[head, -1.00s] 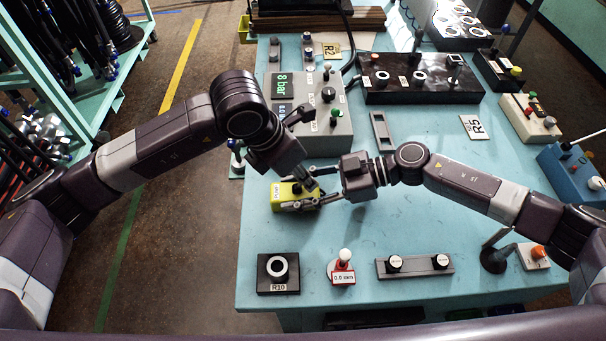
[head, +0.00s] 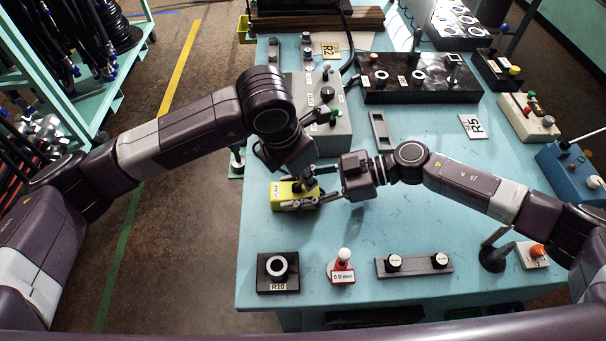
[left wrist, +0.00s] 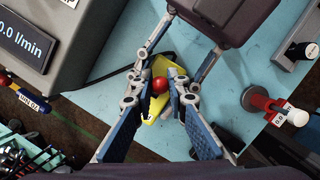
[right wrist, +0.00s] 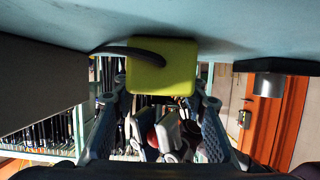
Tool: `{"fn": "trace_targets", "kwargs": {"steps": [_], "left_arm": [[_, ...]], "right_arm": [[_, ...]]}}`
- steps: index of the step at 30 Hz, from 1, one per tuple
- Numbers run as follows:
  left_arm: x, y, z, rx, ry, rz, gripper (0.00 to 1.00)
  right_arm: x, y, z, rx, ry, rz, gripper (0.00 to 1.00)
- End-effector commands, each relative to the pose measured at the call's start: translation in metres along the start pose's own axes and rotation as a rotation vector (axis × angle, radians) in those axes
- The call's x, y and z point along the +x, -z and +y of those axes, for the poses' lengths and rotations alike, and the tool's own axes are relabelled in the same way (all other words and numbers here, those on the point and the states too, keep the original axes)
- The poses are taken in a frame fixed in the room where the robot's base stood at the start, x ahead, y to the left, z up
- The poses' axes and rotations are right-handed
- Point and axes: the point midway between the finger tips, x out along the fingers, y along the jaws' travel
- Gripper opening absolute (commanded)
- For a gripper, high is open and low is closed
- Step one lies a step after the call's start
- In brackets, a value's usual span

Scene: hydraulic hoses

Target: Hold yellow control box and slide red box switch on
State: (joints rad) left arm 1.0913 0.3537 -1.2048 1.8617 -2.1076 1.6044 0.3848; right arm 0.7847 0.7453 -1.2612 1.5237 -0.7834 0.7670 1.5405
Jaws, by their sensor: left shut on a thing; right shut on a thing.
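The yellow control box (head: 283,194) sits low over the near left part of the teal table; whether it touches the table is hard to tell. My right gripper (head: 333,187) reaches it from the right and is shut on it. The box also fills the middle of the right wrist view (right wrist: 160,72), with a black cable across it. My left gripper (head: 303,184) comes down onto the box from above. In the left wrist view the red knob of the switch (left wrist: 160,84) shows between the left fingers, which are shut on it; the contact itself is partly hidden.
A grey panel box (head: 338,128) stands just behind the yellow box. The R10 unit (head: 278,272), the 0.0 mm unit (head: 342,275) and a two-knob bar (head: 414,265) lie near the front edge.

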Motion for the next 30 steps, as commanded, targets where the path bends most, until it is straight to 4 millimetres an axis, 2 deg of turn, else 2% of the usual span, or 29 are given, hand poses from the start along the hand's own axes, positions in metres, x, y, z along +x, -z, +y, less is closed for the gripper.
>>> {"fn": "trace_targets", "kwargs": {"steps": [8,9,11,20,26,30], "left_arm": [[0.002,0.001,0.000,0.001,-0.004,0.007,0.00],[0.002,0.001,0.000,0.001,-0.003,0.007,0.16],[0.002,0.001,-0.001,0.001,-0.003,0.007,0.22],[0.000,0.000,-0.001,0.002,-0.003,0.005,0.22],[-0.025,-0.001,0.000,0.004,-0.005,0.001,0.22],[-0.055,-0.002,0.000,0.004,-0.006,0.000,0.22]], "right_arm": [[0.002,-0.001,-0.003,-0.001,0.008,0.000,0.12],[0.002,-0.001,-0.004,-0.001,0.009,0.000,0.12],[0.002,-0.001,-0.004,-0.001,0.009,0.000,0.12],[0.002,-0.002,-0.002,0.001,0.005,-0.002,0.12],[0.001,-0.002,-0.002,0.002,0.003,-0.003,0.12],[0.001,-0.003,-0.001,0.002,0.002,-0.004,0.12]]}}
